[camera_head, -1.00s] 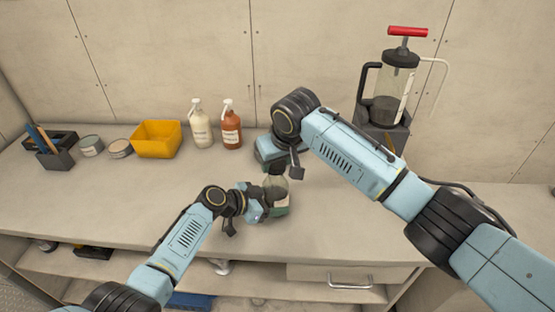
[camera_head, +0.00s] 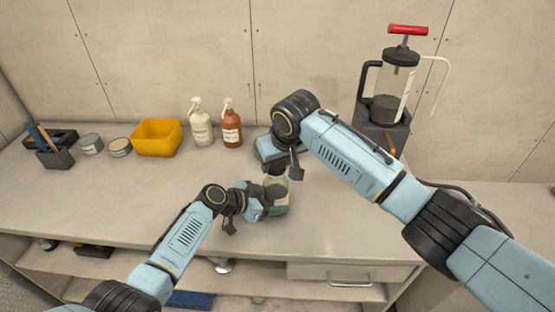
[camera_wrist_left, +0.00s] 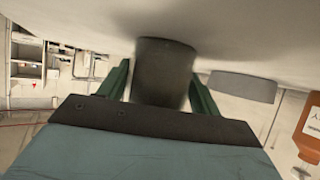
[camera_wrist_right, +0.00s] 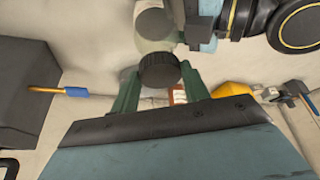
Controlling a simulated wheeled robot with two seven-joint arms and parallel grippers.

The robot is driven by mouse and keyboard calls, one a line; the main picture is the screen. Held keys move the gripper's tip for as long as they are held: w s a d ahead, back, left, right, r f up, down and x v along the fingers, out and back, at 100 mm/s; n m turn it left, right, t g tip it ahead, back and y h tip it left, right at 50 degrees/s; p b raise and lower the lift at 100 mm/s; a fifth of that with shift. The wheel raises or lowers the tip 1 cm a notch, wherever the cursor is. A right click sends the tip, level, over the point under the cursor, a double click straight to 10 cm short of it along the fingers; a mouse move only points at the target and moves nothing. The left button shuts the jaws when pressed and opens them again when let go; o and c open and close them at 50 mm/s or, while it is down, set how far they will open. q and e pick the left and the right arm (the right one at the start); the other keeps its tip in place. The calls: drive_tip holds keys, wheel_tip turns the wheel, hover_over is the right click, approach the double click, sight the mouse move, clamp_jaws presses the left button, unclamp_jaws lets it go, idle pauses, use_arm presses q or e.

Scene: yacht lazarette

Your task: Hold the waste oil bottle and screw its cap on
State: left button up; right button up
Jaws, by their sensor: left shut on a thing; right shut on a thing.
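A yellow bin (camera_head: 156,139), a white spray bottle (camera_head: 201,126) and an orange one (camera_head: 232,127) stand at the back. Tins (camera_head: 90,145) are at the left. A pump canister with a red handle (camera_head: 395,90) stands behind my right arm. The bench front left is clear.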

drive_tip(key=shift+f, duration=0.6)
idle(0.3)
use_arm(q)
drive_tip(key=o, duration=0.3)
drive_tip(key=c, duration=0.8)
use_arm(e)
drive_tip(key=m, duration=0.1)
drive_tip(key=m+h, duration=0.1)
drive_tip(key=m, duration=0.1)
drive_tip(key=shift+s+a, duration=0.1)
drive_tip(key=shift+a, duration=0.1)
drive_tip(key=m, duration=0.1)
drive_tip(key=m+h, duration=0.1)
drive_tip(key=m, duration=0.1)
drive_tip(key=shift+a+m+h, duration=0.25)
drive_tip(key=shift+m+h, duration=0.05)
drive_tip(key=shift+m, duration=0.1)
drive_tip(key=m+h, duration=0.1)
drive_tip(key=m, duration=0.2)
drive_tip(key=shift+a+m, duration=0.15)
drive_tip(key=shift+m, duration=0.25)
drive_tip(key=shift+m+h, duration=0.6)
drive_tip(key=shift+m, duration=0.4)
